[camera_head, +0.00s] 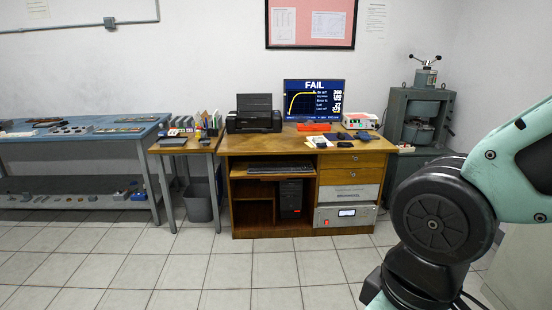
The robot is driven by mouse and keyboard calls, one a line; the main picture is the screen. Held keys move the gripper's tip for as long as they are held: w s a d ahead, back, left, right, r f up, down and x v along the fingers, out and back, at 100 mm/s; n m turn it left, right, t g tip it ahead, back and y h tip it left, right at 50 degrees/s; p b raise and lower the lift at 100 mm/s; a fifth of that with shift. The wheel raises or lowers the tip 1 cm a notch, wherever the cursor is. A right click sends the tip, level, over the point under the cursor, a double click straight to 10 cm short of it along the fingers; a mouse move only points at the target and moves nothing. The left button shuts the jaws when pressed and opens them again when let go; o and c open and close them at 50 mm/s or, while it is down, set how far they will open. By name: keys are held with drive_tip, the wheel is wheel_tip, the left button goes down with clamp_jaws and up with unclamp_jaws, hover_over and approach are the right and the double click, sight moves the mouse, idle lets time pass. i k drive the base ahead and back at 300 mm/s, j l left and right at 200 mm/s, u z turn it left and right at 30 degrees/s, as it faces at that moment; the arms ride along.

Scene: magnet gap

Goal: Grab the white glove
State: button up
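I cannot make out a white glove in the head view. The wooden desk (290,146) holds small items that are hard to tell apart at this distance, among them a red-orange item (313,127) and dark flat pieces (345,136). A pale item (318,140) lies near the red one, too small to identify. My arm shows large at the right, but my gripper is outside the view.
A printer (254,121), a monitor (314,99) reading FAIL and a white instrument (360,121) stand on the desk. A blue workbench (80,133) is left, a grey press (420,105) right. A bin (198,203) stands under the small table. The tiled floor ahead is clear.

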sight(319, 141)
drive_tip(key=i, duration=2)
drive_tip(key=i+j+z, duration=0.1)
drive_tip(key=i+z, duration=0.3)
drive_tip(key=i+j+z, duration=0.3)
drive_tip(key=i+z, duration=0.15)
drive_tip(key=i, duration=0.15)
drive_tip(key=i+j+z, duration=0.8)
drive_tip(key=j, duration=0.25)
drive_tip(key=i+l, duration=0.05)
